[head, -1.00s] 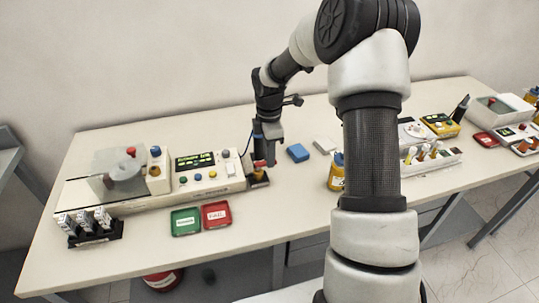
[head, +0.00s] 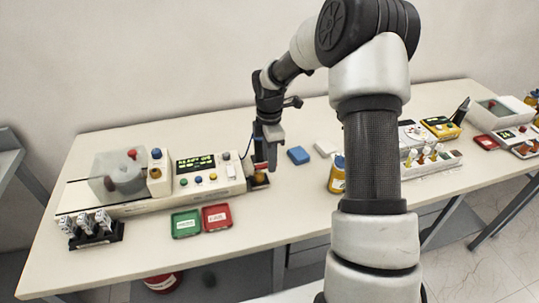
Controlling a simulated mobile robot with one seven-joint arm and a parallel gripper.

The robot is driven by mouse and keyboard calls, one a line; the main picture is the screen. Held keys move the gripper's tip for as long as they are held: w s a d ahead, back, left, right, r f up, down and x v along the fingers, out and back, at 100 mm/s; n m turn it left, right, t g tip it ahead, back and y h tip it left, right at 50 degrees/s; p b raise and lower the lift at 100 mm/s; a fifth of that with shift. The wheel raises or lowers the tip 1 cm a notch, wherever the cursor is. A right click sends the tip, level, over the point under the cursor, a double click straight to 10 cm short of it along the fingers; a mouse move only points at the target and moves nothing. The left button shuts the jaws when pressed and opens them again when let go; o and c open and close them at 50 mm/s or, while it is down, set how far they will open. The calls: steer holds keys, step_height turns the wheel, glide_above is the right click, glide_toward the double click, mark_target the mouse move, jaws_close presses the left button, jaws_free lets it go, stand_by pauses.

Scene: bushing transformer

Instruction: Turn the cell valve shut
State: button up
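A cream instrument (head: 215,186) with a green-lit display (head: 195,163) and coloured buttons stands on the left half of the table. At its right end is a small dark-edged bay with a yellowish round part (head: 260,179) and a small red piece (head: 259,166) above it. I take these to be the cell valve, but they are too small to be sure. My gripper (head: 272,166) points down right at this bay, beside the red piece and partly in front of it. Its fingers are too small and dark to show a gap, and contact cannot be told.
A clear cover with a red knob (head: 132,154) is on the instrument's left. A vial rack (head: 91,232), a green tray (head: 186,223) and a red tray (head: 217,217) lie in front. A blue block (head: 298,155), white block (head: 325,148) and amber bottle (head: 337,177) stand to the right.

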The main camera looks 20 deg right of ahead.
step_height(320, 180, up, 18)
steer(key=shift+f, duration=0.25)
stand_by(0.3)
